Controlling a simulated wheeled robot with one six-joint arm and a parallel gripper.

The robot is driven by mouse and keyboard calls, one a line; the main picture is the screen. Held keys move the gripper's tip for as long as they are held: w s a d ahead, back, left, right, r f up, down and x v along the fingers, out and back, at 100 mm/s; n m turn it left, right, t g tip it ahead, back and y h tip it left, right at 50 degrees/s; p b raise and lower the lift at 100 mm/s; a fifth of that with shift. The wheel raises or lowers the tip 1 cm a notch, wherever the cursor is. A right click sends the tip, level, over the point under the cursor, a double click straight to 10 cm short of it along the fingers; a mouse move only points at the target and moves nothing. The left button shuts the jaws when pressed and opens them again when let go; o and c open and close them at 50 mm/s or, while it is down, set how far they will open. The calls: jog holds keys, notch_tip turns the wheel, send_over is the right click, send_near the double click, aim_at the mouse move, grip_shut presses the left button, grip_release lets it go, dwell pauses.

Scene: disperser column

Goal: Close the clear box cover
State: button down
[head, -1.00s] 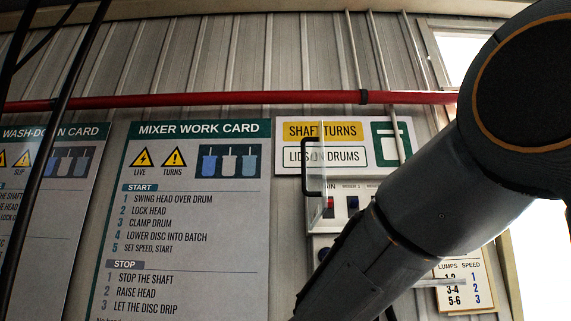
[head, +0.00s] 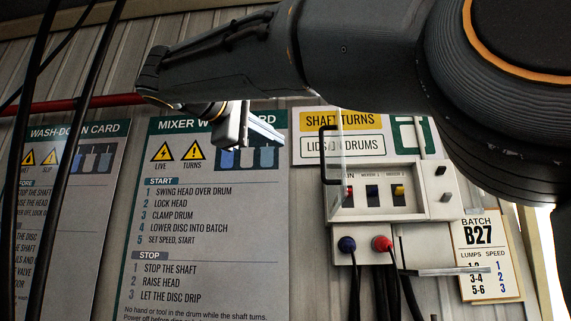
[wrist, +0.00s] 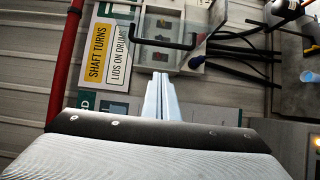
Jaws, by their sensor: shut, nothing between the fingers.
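The white switch box (head: 432,206) is on the wall and holds a red, a dark and a yellow switch. Its clear cover (head: 342,165) stands open at the box's left side, seen nearly edge-on, with a black bar handle (head: 322,155) on its outer edge. My gripper (head: 281,138) is shut and empty, left of the handle and apart from it in the head view. In the wrist view my gripper (wrist: 158,78) points toward the wall. The black handle (wrist: 148,43) lies beyond the fingertips there, with the box (wrist: 163,15) behind it.
Blue and red plugs with black cables (head: 385,285) hang under the box. A grey bar (head: 440,271) sticks out at lower right near the batch card (head: 483,240). A red pipe (head: 75,104) runs along the wall. Dark cables (head: 62,150) hang at left.

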jog(key=w+d+p, duration=0.3)
jog(key=w+d, duration=0.4)
jog(key=d, duration=0.1)
jog(key=shift+d, duration=0.15)
jog(key=shift+w+f, duration=0.1)
jog(key=shift+w, duration=0.05)
